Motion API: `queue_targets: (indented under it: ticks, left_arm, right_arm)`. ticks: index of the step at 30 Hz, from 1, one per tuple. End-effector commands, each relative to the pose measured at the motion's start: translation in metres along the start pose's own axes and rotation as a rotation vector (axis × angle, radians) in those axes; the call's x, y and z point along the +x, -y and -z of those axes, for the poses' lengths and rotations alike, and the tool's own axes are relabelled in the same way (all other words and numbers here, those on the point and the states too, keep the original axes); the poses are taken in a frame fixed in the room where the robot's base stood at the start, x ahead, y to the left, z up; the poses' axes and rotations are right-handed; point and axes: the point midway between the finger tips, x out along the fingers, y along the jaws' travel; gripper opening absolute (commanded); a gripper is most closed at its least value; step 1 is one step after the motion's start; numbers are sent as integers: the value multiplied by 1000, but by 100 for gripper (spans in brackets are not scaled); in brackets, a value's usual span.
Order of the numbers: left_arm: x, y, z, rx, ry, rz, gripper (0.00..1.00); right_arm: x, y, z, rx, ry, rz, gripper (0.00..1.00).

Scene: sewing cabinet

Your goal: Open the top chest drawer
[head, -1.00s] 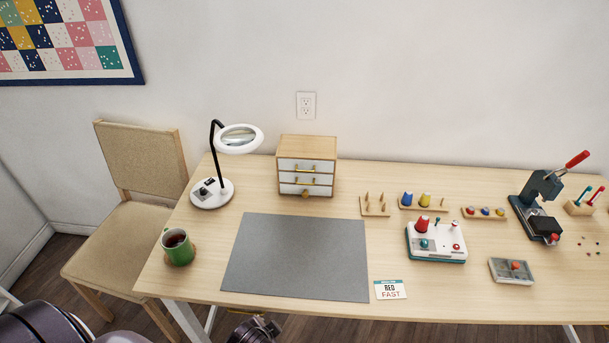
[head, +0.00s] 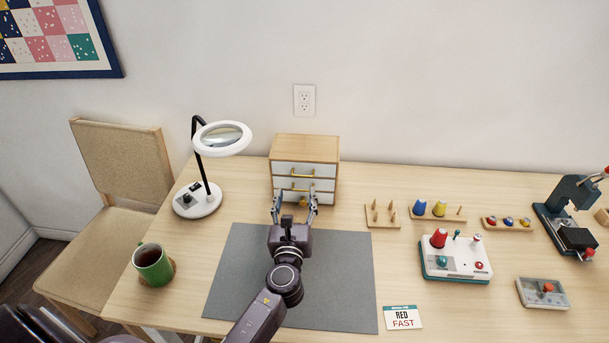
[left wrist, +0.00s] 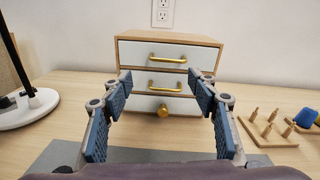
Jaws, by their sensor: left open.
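The small wooden chest (head: 305,148) stands at the back of the table, with white drawer fronts; all its drawers look shut. The top drawer (head: 304,171) has a gold bar handle, which also shows in the left wrist view (left wrist: 167,58). The middle drawer has a gold bar handle (left wrist: 165,87), and the bottom one a round gold knob (left wrist: 162,110). My left gripper (head: 295,199) is open and empty in front of the chest, over the mat's far edge. In the left wrist view, its fingers (left wrist: 162,86) frame the lower drawers, below the top handle. My right gripper is not in view.
A magnifier lamp (head: 205,200) stands left of the chest, and a peg board (head: 383,219) is close on its right. A green mug (head: 153,263) is at the front left. The grey mat (head: 345,290) is clear beneath my arm. A thread machine (head: 455,258) is farther right.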

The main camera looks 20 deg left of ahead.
Motion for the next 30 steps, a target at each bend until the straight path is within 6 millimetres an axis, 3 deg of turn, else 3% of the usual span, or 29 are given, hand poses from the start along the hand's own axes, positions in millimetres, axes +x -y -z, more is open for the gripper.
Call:
queue_targets:
  ticks: [6,13,18,30]
  left_arm:
    - [15,14,0,128,24,39,54]
    - [52,14,-1,124,23,37,54]
    - [73,15,-1,123,22,37,54]
    - [84,15,-1,121,21,37,54]
  right_arm:
    - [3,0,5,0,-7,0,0]
    - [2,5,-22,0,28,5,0]
    - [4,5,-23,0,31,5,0]
    - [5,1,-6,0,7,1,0]
